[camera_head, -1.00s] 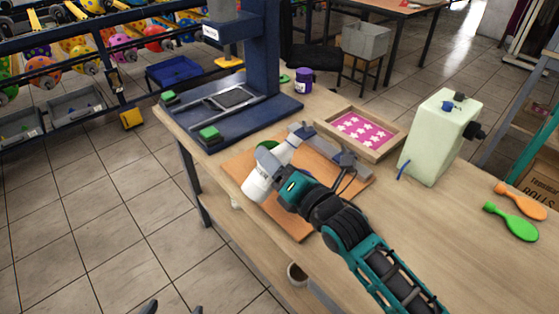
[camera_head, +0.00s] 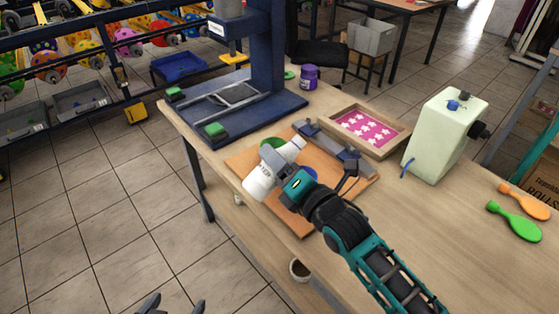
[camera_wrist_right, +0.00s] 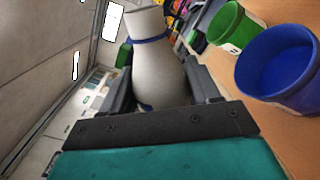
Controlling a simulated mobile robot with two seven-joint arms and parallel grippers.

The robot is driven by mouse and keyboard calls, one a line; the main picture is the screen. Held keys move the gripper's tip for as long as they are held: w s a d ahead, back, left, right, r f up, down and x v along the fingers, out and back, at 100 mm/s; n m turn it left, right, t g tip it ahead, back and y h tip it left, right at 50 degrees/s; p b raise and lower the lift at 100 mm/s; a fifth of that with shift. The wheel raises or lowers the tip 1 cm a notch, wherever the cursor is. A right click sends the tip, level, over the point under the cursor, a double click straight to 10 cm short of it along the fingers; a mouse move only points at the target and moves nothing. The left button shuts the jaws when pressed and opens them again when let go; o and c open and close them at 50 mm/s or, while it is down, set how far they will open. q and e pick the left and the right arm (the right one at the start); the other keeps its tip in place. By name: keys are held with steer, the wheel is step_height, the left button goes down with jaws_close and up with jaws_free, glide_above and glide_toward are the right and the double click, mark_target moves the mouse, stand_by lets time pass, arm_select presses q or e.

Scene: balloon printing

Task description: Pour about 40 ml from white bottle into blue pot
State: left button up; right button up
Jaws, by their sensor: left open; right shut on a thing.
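The white bottle (camera_head: 262,180) is held tilted by my right gripper (camera_head: 275,170) above the orange-brown board (camera_head: 310,226), its neck leaning toward the upper right in the head view. In the right wrist view the bottle (camera_wrist_right: 157,75) sits between the fingers of my right gripper (camera_wrist_right: 160,100). The blue pot (camera_wrist_right: 278,62) stands upright on the board beside the bottle; in the head view only a sliver of the pot (camera_head: 312,173) shows behind my gripper. I see no stream of liquid. My left gripper (camera_head: 173,306) is open and empty at the bottom edge, over the floor.
A green pot (camera_wrist_right: 226,24) stands next to the blue pot. A grey metal bar (camera_head: 330,145) and a wooden tray with a pink star stencil (camera_head: 368,129) lie behind.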

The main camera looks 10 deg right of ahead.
steer(key=shift+a+f+m, duration=0.15)
steer(key=shift+f+m, duration=0.25)
steer(key=shift+m, duration=0.4)
steer(key=shift+f+m, duration=0.15)
steer(key=shift+m, duration=0.15)
stand_by(0.6)
steer(key=shift+f+m, duration=0.15)
steer(key=shift+m, duration=0.15)
steer(key=shift+s, duration=0.1)
steer(key=shift+f, duration=0.1)
steer(key=shift+a+f+m, duration=0.1)
steer(key=shift+f+m, duration=0.1)
steer(key=shift+m, duration=0.3)
steer(key=shift+r+p, duration=0.1)
steer(key=shift+p, duration=0.25)
